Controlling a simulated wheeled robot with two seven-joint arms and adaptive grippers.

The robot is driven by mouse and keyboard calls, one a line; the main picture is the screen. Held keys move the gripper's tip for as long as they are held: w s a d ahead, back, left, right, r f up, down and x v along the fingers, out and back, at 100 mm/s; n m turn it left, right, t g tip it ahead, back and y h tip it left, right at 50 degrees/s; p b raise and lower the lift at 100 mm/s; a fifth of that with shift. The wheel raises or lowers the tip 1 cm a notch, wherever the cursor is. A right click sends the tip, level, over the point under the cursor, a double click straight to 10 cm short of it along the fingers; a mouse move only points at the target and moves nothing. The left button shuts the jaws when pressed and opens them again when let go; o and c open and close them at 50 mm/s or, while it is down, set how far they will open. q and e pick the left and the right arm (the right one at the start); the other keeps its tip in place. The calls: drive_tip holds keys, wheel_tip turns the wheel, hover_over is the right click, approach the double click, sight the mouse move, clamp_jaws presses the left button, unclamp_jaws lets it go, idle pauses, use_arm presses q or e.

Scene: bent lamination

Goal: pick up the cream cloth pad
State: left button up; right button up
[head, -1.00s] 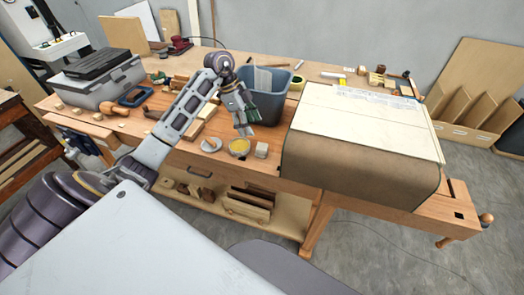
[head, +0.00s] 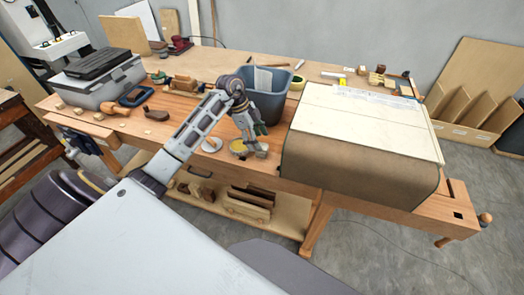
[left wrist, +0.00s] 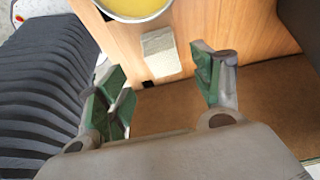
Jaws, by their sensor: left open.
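The cream cloth pad (left wrist: 160,52) is a small pale rectangle. In the left wrist view it lies on the wooden bench top close to the front edge, just below a yellow-filled bowl (left wrist: 132,8). My left gripper (left wrist: 160,62) is open, with its green-padded fingers on either side of the pad in that view and nothing held. I cannot tell whether the fingers touch it. In the head view my left gripper (head: 256,144) is low over the bench, right of the bowl (head: 238,147), and mostly hides the pad. My right gripper is not in view.
A blue-grey bin (head: 270,105) stands just behind my left gripper. A large bent form with a cream top (head: 360,120) and brown front lies to the right. A small white dish (head: 211,145) is left of the bowl.

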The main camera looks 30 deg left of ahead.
sight(262, 146)
use_arm(q)
drive_tip(key=shift+f, duration=0.1)
drive_tip(key=shift+p+x, duration=0.4)
drive_tip(key=shift+x, duration=2.1)
drive_tip(key=shift+w+a, duration=0.1)
drive_tip(key=c, duration=1)
drive_tip(key=shift+r+b, duration=0.35)
drive_tip(key=shift+r, duration=4.6)
